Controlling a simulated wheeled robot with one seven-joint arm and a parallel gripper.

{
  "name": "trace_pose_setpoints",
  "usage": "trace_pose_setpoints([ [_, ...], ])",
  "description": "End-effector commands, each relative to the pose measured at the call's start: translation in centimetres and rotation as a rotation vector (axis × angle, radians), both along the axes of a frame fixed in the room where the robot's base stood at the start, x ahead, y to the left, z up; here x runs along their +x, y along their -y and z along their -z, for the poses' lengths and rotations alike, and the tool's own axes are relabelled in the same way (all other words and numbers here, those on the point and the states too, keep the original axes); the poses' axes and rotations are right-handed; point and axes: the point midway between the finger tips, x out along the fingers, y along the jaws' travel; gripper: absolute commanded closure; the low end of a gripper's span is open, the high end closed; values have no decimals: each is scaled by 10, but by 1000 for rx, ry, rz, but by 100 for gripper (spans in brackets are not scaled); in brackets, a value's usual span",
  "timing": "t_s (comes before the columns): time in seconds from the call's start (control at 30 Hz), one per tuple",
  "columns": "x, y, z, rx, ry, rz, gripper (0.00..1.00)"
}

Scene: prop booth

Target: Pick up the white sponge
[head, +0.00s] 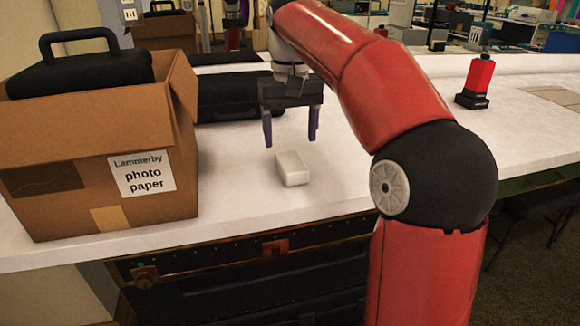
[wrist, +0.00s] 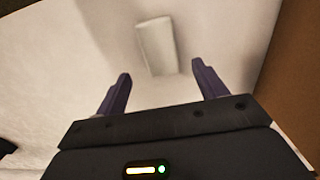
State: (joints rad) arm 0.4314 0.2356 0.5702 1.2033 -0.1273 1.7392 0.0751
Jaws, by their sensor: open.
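The white sponge (head: 292,169) is a small pale block lying flat on the white counter (head: 345,165), right of the cardboard box. It also shows in the wrist view (wrist: 157,46), beyond the fingertips and roughly between their lines. My gripper (head: 290,142) is open and empty, with two purple fingers pointing down. It hangs above the counter near the sponge, apart from it. In the wrist view my gripper (wrist: 160,68) shows its fingers spread wider than the sponge appears.
An open cardboard box (head: 75,205) labelled photo paper, with a black case (head: 80,75) in it, stands at the left. Another black case (head: 235,97) lies behind my gripper. A red and black object (head: 478,80) stands at the right. The counter around the sponge is clear.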

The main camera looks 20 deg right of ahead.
Motion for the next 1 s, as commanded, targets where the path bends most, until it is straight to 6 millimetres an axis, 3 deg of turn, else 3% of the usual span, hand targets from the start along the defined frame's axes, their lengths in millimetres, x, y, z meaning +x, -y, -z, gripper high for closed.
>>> trace_pose_setpoints([
  [0.43, -9, 0, 61, 0, -1, 1, 29],
  [0.77, -9, -1, 67, 0, 2, 0, 29],
  [1.0, -9, -1, 67, 0, 2, 0, 60],
])
